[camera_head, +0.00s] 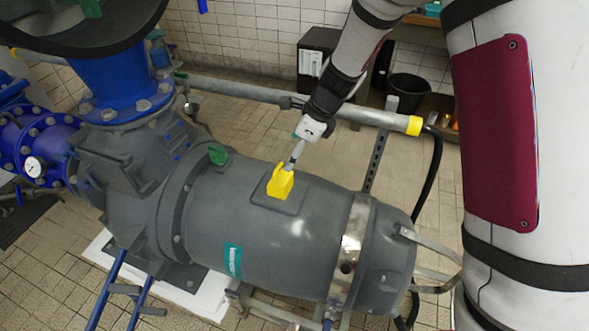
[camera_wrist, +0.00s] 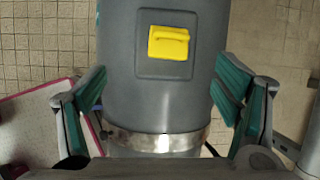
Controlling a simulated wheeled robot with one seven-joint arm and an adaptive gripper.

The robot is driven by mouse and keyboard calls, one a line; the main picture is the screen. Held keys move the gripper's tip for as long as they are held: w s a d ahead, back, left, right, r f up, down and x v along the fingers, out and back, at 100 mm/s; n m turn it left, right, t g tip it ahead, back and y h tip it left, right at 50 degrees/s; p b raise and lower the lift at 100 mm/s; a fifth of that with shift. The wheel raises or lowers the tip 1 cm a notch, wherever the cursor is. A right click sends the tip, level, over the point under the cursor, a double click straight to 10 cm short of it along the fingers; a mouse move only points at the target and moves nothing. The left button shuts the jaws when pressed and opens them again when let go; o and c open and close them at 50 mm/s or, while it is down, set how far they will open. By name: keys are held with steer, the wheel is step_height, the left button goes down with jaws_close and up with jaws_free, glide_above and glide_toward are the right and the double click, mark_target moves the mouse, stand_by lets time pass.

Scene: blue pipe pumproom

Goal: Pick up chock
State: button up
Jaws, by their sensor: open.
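A yellow chock (camera_head: 280,184) with a raised handle-like part rests on a square plate (camera_head: 291,203) on top of the grey pump body. It also shows in the wrist view (camera_wrist: 168,43), upper middle, lying on the same plate. My gripper (camera_head: 293,157) reaches down from the upper right, close to the chock in the head view. In the wrist view my gripper (camera_wrist: 160,88) is open, with its green-padded fingers wide apart. The chock lies beyond the gap between the fingers, and nothing is held. The exact distance between fingertips and chock is hard to tell.
The grey pump (camera_head: 245,225) fills the middle, with a metal band (camera_head: 348,247) at its right. A small green object (camera_head: 217,154) sits on it to the left. A grey pipe (camera_head: 250,91) runs behind, beneath my arm. Blue pipework (camera_head: 124,85) rises at left.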

mark_target(282, 178)
steer(key=shift+m, duration=0.7)
steer(key=x, duration=0.3)
steer(key=d+b+x, duration=0.1)
steer(key=x, duration=0.3)
steer(key=w+x, duration=0.1)
steer(key=x, duration=0.2)
steer(key=shift+w+d+f+b, duration=0.15)
steer(key=shift+d+f+b, duration=0.1)
steer(key=shift+f+b, duration=0.25)
steer(key=shift+b+x, duration=0.45)
steer(key=shift+x, duration=2.7)
steer(key=c, duration=1.6)
